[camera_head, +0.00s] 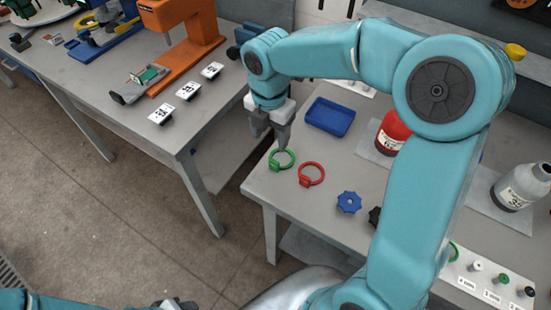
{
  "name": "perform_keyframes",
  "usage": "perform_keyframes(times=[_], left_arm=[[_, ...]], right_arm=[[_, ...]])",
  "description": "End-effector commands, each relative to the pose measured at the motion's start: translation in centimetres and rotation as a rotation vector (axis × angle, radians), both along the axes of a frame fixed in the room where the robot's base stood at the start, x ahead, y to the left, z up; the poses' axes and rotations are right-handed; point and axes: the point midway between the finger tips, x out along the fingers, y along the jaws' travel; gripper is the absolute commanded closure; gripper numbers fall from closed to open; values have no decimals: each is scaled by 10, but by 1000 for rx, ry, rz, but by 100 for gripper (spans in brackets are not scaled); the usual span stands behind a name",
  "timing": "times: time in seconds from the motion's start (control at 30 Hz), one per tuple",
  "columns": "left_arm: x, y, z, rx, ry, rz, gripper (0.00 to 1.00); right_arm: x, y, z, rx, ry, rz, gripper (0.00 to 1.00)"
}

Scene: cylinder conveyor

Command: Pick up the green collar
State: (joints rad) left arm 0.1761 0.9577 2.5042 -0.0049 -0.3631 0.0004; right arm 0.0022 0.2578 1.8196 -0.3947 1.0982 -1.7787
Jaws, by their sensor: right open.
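The green collar (275,166), a ring with a small block on its edge, lies on the grey table near its left corner. My right gripper (270,134) points down just above and behind it, open, with one fingertip close to the ring's far edge. I cannot tell whether that finger touches the ring. Nothing shows between the fingers. Of my left arm only parts show at the bottom edge. A dark bit of its gripper (165,304) is cut off there, so its jaws cannot be made out.
A red collar (306,182) lies just right of the green one. A blue tray (330,118), a blue star knob (349,202), a red bottle (393,133) and a grey bottle (516,187) stand farther right. A gap separates this table from the left bench (120,121).

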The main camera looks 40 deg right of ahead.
Motion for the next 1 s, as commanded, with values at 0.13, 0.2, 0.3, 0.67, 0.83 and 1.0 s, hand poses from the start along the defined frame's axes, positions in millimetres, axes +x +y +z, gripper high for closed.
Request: perform_keyframes(times=[0.13, 0.2, 0.3, 0.67, 0.83, 1.0], left_arm=[[0, 0, 1, 0, 1, 0, 57], [0, 0, 1, 0, 1, 0, 57], [0, 0, 1, 0, 1, 0, 57], [0, 0, 9, 0, 1, 0, 57], [0, 0, 9, 0, 0, 0, 57], [0, 0, 9, 0, 0, 0, 57]], right_arm=[[-2, 0, -33, -1, 4, 0, 38], [-1, 0, -44, -1, 2, -1, 38], [0, 0, -52, -1, 0, 0, 38], [-1, -7, -98, 0, 3, 0, 38], [0, -8, -108, 0, -1, -2, 38], [0, -7, -107, -1, -1, -1, 42]])
